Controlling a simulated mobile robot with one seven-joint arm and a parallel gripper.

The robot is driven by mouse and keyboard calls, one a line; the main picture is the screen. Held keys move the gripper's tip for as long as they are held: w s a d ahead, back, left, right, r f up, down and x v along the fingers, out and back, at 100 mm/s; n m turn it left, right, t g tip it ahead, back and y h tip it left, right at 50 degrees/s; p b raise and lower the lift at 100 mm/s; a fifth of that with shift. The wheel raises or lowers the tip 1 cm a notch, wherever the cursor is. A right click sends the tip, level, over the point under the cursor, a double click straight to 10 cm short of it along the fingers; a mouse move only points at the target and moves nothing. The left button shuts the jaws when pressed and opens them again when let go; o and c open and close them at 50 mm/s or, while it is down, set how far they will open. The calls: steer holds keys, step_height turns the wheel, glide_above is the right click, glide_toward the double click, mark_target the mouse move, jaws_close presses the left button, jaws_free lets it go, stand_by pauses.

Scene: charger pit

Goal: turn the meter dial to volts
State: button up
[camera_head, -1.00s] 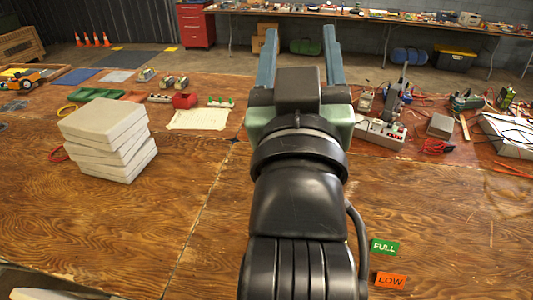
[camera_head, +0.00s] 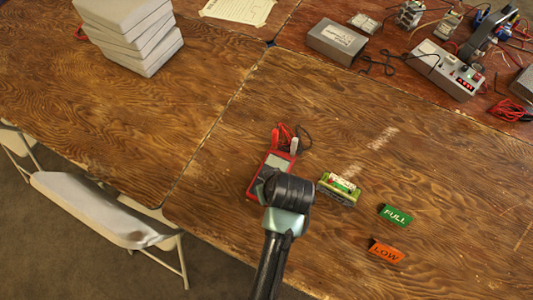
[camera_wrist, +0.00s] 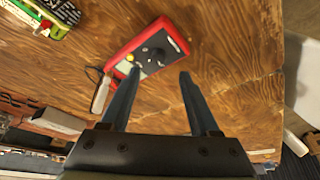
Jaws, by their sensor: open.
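A red multimeter (camera_head: 268,170) lies on the wooden table in the head view, its lower part hidden by my arm. The wrist view shows the meter (camera_wrist: 157,30) with a grey face and a dark round dial (camera_wrist: 149,60) near a yellow spot. I cannot read the dial's setting. My gripper (camera_wrist: 154,78) is open and empty, its two blue-grey fingers apart, and the dial shows between and beyond the fingertips. In the head view my wrist covers the fingers. Red and black leads (camera_head: 291,137) lie at the meter's far end.
A green battery holder (camera_head: 338,190) lies just right of the meter. Green FULL (camera_head: 396,215) and orange LOW (camera_head: 386,251) signs are farther right. A stack of pale blocks (camera_head: 135,35) is at upper left, a grey box (camera_head: 337,41) and power supply (camera_head: 448,70) at the back. A folding chair (camera_head: 95,205) stands at the left edge.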

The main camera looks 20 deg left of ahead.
steer(key=x, duration=0.7)
steer(key=shift+w, duration=0.2)
jaws_close()
